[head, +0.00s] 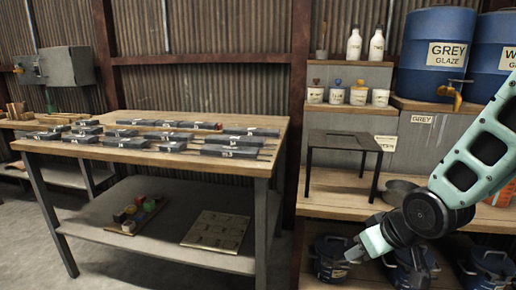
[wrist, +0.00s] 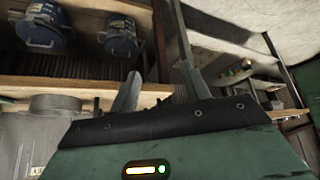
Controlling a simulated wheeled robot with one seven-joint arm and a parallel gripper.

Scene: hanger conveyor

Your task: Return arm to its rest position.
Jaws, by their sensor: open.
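My gripper (head: 354,251) is at the lower right of the head view, at the end of my pale green arm. It hangs in front of the shelf unit, near the blue lidded buckets. In the wrist view my gripper (wrist: 158,85) shows two grey fingers spread apart with nothing between them. The fingers touch nothing that I can make out.
A wooden workbench (head: 60,147) with several dark blocks stands left. A small black stand (head: 345,139) and a grey bowl (head: 398,188) are on the wooden shelf (head: 330,200). A blue bucket (head: 328,262) sits below. Blue glaze barrels (head: 437,25) stand above.

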